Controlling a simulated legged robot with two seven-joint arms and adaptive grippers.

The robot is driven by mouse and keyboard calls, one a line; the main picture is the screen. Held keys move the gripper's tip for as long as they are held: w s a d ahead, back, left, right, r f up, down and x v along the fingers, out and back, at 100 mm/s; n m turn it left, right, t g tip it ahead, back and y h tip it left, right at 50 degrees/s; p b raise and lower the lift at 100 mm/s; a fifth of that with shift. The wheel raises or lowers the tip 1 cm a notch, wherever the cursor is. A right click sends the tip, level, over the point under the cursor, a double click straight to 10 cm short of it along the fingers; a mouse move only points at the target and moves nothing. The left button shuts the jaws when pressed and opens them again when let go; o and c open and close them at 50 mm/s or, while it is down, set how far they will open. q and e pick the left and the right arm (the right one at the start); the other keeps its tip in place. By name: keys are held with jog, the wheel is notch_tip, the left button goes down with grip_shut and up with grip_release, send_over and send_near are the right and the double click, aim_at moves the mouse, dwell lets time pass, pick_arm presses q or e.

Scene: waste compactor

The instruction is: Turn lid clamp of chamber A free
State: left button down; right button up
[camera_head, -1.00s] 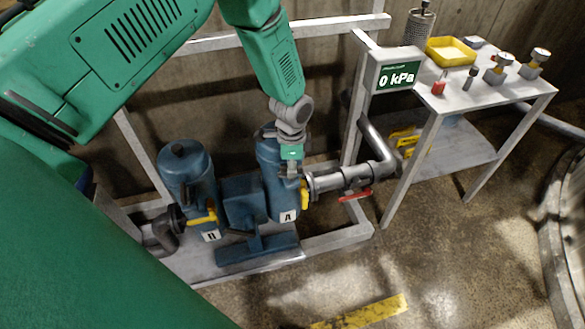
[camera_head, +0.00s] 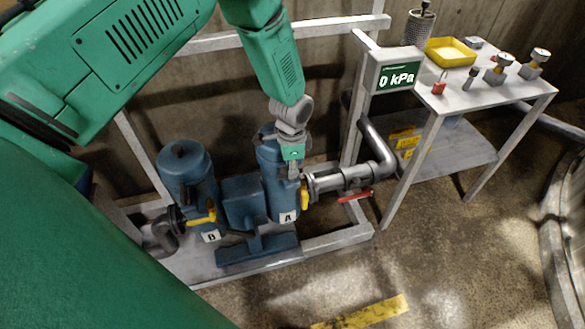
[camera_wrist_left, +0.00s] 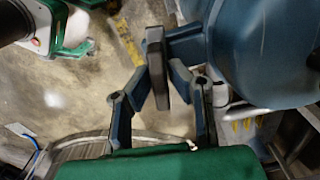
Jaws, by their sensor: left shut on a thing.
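Chamber A (camera_head: 279,196) is a blue upright cylinder with a white "A" label, right of the blue middle block. My left gripper (camera_head: 294,172) comes down from above at its upper right side. In the left wrist view my left gripper (camera_wrist_left: 158,90) is shut on a dark grey bar, the lid clamp (camera_wrist_left: 154,50), with one finger on each side. A blue arm runs from behind the bar to the blue chamber body (camera_wrist_left: 265,50) at the right. In the head view the clamp is hidden by the gripper and wrist. My right gripper is not in view.
Chamber B (camera_head: 187,175) stands to the left with a yellow handle (camera_head: 203,218). A yellow handle (camera_head: 304,197) and a grey pipe with a red handle (camera_head: 355,196) lie right beside chamber A. The display (camera_head: 397,77) reads 0 kPa. A table (camera_head: 485,98) stands right.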

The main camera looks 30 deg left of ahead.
pick_arm(q)
jog(key=shift+w+r, duration=0.1)
jog(key=shift+w, duration=0.1)
dwell(0.3)
jog(key=c, duration=1.5)
grip_release()
jog(key=shift+c, duration=0.2)
jog(key=shift+s, duration=0.1)
jog(key=shift+r, duration=0.15)
notch_tip(320, 180, up, 11)
jog(key=shift+r, duration=0.2)
jog(key=shift+a, duration=0.1)
